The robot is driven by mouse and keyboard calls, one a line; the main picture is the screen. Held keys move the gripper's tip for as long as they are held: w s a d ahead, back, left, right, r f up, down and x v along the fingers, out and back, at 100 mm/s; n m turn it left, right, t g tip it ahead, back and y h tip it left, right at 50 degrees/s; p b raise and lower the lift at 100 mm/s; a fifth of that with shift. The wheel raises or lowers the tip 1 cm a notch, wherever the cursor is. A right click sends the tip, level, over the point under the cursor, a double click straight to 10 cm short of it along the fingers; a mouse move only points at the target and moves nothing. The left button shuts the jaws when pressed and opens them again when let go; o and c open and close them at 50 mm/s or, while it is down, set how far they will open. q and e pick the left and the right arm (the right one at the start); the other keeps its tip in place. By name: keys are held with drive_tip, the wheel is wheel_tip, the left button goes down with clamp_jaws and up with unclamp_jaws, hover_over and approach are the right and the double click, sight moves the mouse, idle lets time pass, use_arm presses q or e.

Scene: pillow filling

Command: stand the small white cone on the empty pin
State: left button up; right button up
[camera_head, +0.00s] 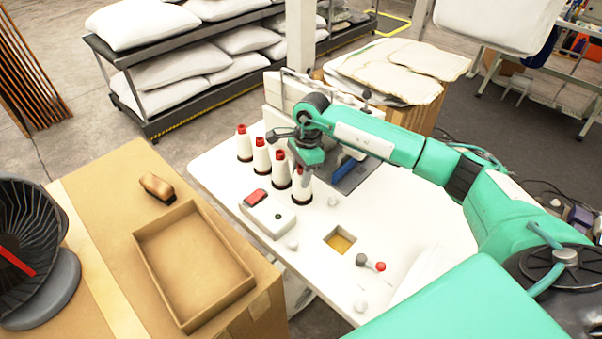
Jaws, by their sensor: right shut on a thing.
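Several white cones with dark bases stand in a slanting row on the white table (390,262). Three of them, the far-left cone (243,147), the one beside it (261,158) and the third (280,173), show red tops. My right gripper (303,172) points down at the near end of the row, shut on the upper part of a small white cone (301,190). This cone is upright and in line with the others. The gripper hides its top. No bare pin shows, and I cannot tell whether the cone sits on one. My left gripper is out of view.
A white box with a red part (262,214) lies close in front of the held cone. A square opening (341,240) and small knobs are nearer. An open cardboard tray (150,262) and a brown object (157,187) lie on the left. Pillows fill the rack behind.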

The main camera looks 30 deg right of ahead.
drive_tip(key=o, duration=1.1)
drive_tip(key=shift+o, duration=0.2)
drive_tip(key=shift+r+p, duration=1.75)
drive_tip(key=shift+r, duration=3.25)
